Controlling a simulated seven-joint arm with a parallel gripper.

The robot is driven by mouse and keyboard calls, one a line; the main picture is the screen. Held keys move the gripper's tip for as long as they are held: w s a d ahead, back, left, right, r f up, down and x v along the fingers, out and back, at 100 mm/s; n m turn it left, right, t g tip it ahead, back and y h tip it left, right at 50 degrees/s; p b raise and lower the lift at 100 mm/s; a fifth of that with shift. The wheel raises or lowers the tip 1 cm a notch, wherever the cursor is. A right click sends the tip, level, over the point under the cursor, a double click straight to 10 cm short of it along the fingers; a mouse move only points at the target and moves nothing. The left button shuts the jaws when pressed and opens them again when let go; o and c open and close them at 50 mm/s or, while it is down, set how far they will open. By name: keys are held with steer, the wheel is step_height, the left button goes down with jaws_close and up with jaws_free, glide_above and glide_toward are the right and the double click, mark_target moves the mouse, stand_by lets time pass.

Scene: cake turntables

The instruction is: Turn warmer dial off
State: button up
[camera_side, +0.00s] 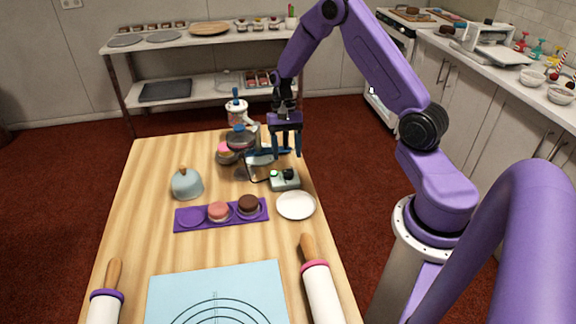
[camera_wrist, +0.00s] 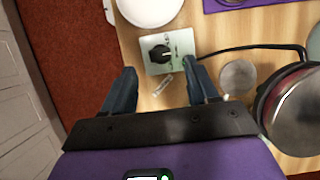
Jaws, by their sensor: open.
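The warmer control box (camera_side: 284,179) is a small pale green box on the right side of the table. Its black dial (camera_wrist: 160,53) shows on top in the wrist view, with a light pointer mark that is too small to read surely. In the side view a small green spot shows on the box beside the dark dial (camera_side: 288,173). My gripper (camera_side: 286,153) is above and behind the box, pointing down. In the wrist view its dark blue fingers (camera_wrist: 158,82) are apart, with nothing between them, and the dial lies just beyond the fingertips.
A black cable (camera_wrist: 250,48) runs from the box to the warmer with a pot (camera_side: 240,140). A white plate (camera_side: 296,206), a purple tray (camera_side: 205,220) with cakes, and a grey dome (camera_side: 187,184) stand nearby. A metal disc (camera_wrist: 238,77) lies beside the box.

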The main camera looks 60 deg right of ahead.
mark_target(288, 170)
steer(key=shift+x, duration=2.55)
steer(key=c, duration=1.1)
